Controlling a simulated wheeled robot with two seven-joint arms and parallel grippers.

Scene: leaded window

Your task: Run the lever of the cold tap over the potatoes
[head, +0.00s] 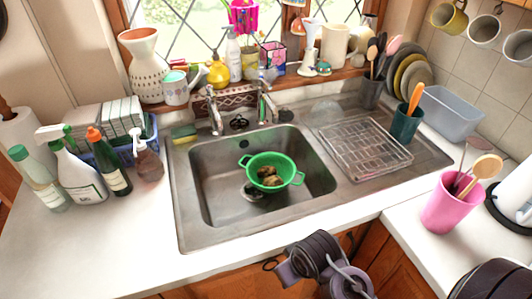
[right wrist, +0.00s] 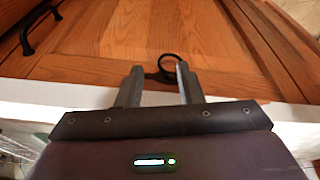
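A green colander (head: 288,162) with two handles sits in the sink basin, over or near the drain. Brownish potatoes (head: 269,176) lie in it. Two metal taps stand behind the basin, a left tap (head: 214,112) and a right tap (head: 265,103); I cannot tell which is the cold one. No running water shows. My right gripper is low in front of the counter, near the wooden cabinet doors. In the right wrist view my right gripper (right wrist: 158,80) has its fingers apart with nothing held. My left gripper is not in view.
A wire rack (head: 365,150) stands on the drainboard right of the basin (head: 215,195). Bottles (head: 75,175) crowd the left counter. A pink pot (head: 448,208) with utensils stands at right. A dark cabinet ring (right wrist: 168,68) lies beyond my right fingers.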

